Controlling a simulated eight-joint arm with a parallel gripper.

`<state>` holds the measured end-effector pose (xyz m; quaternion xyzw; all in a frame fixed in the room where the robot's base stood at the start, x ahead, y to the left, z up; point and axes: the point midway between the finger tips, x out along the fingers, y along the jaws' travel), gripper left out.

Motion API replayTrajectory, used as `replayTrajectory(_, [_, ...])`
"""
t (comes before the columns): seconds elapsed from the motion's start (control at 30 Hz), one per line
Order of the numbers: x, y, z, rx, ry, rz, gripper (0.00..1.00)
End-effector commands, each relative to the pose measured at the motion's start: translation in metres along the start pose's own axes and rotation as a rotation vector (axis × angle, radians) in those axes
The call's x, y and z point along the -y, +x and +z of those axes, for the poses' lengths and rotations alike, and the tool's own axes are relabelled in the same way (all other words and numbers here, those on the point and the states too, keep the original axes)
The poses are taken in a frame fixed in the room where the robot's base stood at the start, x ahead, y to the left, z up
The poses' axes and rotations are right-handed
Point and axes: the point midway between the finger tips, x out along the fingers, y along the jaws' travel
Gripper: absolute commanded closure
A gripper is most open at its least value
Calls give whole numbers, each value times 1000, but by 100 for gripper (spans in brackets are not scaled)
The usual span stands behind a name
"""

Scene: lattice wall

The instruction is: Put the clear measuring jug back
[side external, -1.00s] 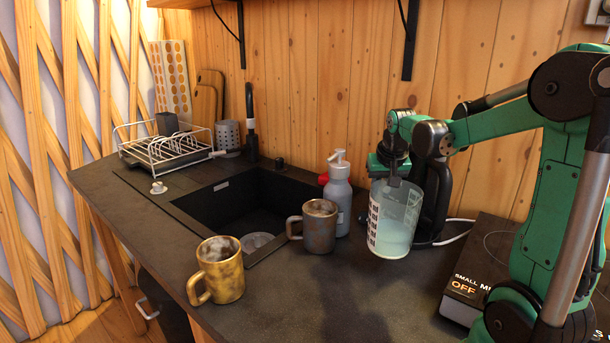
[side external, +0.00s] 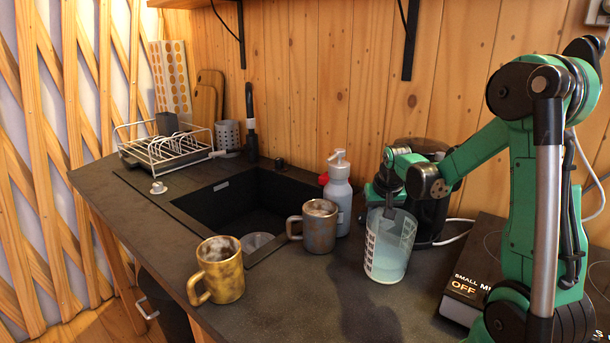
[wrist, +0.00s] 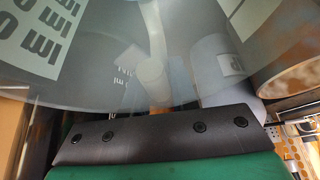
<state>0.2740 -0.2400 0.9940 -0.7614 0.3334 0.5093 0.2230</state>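The clear measuring jug (side external: 392,252) with white markings is near-upright over the counter to the right of the soap bottle, its lower part looking pale blue. My gripper (side external: 389,212) reaches down at its rim and appears shut on the jug's wall. The fingertips are partly hidden. I cannot tell whether the jug's base touches the counter.
A dark mug (side external: 318,228) and a soap bottle (side external: 338,195) stand left of the jug. A gold mug (side external: 218,272) stands farther left. A sink (side external: 230,210) and a dish rack (side external: 170,150) lie beyond.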

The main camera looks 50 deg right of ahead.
Motion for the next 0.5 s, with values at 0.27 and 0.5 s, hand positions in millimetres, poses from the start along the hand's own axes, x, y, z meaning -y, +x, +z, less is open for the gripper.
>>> replayTrajectory(0.27, [0, 0, 0, 0, 0, 0, 48])
replayTrajectory(0.5, [0, -5, -1, 0, 0, 0, 48])
